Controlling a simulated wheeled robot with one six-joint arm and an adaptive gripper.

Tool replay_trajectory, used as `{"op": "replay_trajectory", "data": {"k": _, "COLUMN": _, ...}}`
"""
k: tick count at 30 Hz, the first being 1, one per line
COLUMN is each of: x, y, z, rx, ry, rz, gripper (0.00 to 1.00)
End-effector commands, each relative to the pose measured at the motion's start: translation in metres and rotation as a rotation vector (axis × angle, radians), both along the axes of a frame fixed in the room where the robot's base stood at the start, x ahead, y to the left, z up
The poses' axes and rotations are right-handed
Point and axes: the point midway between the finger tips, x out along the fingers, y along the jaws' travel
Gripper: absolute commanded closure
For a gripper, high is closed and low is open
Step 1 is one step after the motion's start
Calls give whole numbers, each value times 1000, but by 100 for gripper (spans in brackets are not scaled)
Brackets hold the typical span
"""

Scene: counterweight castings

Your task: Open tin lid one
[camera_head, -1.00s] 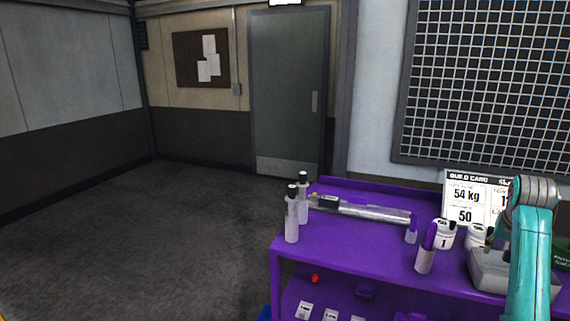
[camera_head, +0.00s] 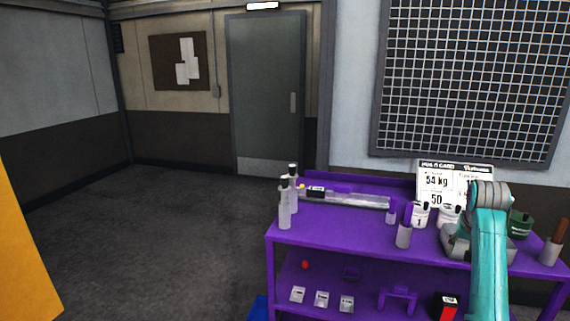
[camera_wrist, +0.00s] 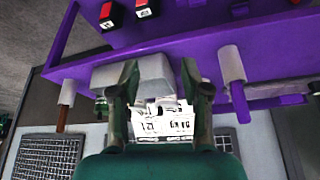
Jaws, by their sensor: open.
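The white tin marked 1 (camera_head: 419,218) stands on the purple cart's top, with a dark piece on its lid. A second white tin (camera_head: 447,213) stands to its right, partly hidden by the grey block. My gripper (camera_wrist: 160,85) shows in the wrist view with its two dark green fingers spread and nothing held between them. Behind the fingers are a grey block (camera_wrist: 150,72) and the white build card (camera_wrist: 168,122). That view looks upside down, and I cannot make out tin 1 in it. In the head view my teal arm hides the gripper.
The purple cart (camera_head: 335,228) carries pale bottles (camera_head: 284,205), a metal tube (camera_head: 345,199), a purple-topped cylinder (camera_head: 404,234), a green tin (camera_head: 520,224) and a brown-handled holder (camera_head: 552,250). A yellow panel (camera_head: 22,240) stands at left.

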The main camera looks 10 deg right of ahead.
Motion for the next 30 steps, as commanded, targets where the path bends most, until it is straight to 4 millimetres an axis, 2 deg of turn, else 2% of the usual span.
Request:
{"op": "replay_trajectory", "data": {"k": 8, "x": 4, "y": 20, "z": -44, "rx": -18, "ry": -23, "rz": 34, "gripper": 53}}
{"op": "replay_trajectory", "data": {"k": 14, "x": 5, "y": 44, "z": -91, "rx": -41, "ry": -52, "rz": 72, "gripper": 53}}
{"op": "replay_trajectory", "data": {"k": 17, "x": 2, "y": 63, "z": -124, "rx": -57, "ry": -73, "rz": 99, "gripper": 53}}
{"op": "replay_trajectory", "data": {"k": 22, "x": -10, "y": 106, "z": -186, "rx": -90, "ry": -123, "rz": 158, "gripper": 53}}
{"op": "replay_trajectory", "data": {"k": 30, "x": -50, "y": 176, "z": -263, "rx": -139, "ry": -206, "rz": 248, "gripper": 53}}
